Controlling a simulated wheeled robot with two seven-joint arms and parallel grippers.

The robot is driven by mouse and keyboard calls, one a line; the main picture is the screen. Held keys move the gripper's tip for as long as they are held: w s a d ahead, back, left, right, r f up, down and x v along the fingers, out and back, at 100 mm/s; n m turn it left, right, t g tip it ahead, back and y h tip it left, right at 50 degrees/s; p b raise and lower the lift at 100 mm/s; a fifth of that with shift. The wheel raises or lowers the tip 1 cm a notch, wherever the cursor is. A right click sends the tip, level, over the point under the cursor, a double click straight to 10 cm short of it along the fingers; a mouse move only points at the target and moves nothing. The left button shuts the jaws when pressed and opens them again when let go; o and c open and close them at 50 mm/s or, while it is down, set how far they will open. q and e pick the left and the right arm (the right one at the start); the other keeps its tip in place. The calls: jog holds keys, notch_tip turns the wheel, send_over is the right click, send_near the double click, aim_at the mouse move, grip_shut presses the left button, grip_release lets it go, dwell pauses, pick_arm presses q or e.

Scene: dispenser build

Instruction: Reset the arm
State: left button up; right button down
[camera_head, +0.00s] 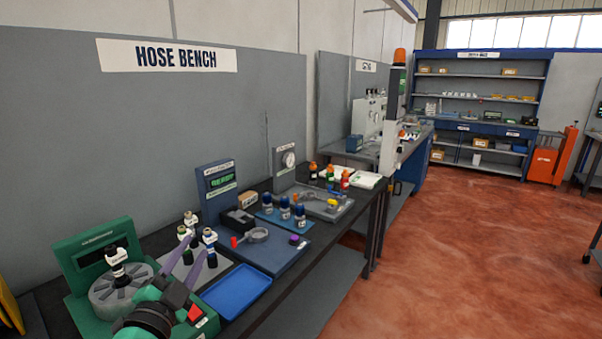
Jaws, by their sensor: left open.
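My left gripper (195,239) reaches in from the bottom left over the hose bench (300,298). Its two purple fingers are spread apart, and nothing shows clearly between them. Small dark bottles with white-and-black heads (210,250) stand at the fingertips on a light grey mat (224,267). I cannot tell whether the fingers touch them. A green machine (100,250) with a grey slotted turntable (120,290) is left of the gripper, with a black-and-white head (118,262) standing on it. My right gripper is out of view.
A blue tray (236,291) lies right of the gripper at the bench front. Farther back are a blue board (268,257) with a grey ring clamp, several blue-capped bottles (284,208) and a gauge panel (285,162). The red floor to the right is open.

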pick_arm(q)
jog(key=s+a+f+n+g+y, duration=0.1)
jog(key=s+a+f+n+g, duration=0.15)
jog(key=f, duration=0.35)
jog(key=s+a+f+n+g+y, duration=0.1)
jog(key=s+f+n+g+y, duration=0.15)
jog(key=f, duration=0.45)
jog(key=s+a+f+n+g+y, duration=0.1)
jog(key=s+a+f+n+g, duration=0.1)
jog(key=s+f+n+g, duration=0.3)
jog(key=s+d+f+g+h, duration=0.35)
jog(key=s+f+g, duration=0.25)
jog(key=s+f, duration=0.65)
jog(key=s+f+g, duration=0.1)
jog(key=s+f, duration=0.2)
jog(key=f, duration=2.1)
jog(key=s+a+f+g, duration=0.1)
jog(key=s+a+f, duration=0.1)
jog(key=s+f, duration=1)
jog(key=s, duration=0.3)
jog(key=shift+s+a+f+g+y, duration=0.25)
jog(key=shift+s+a+g+y, duration=0.05)
jog(key=shift+y, duration=0.1)
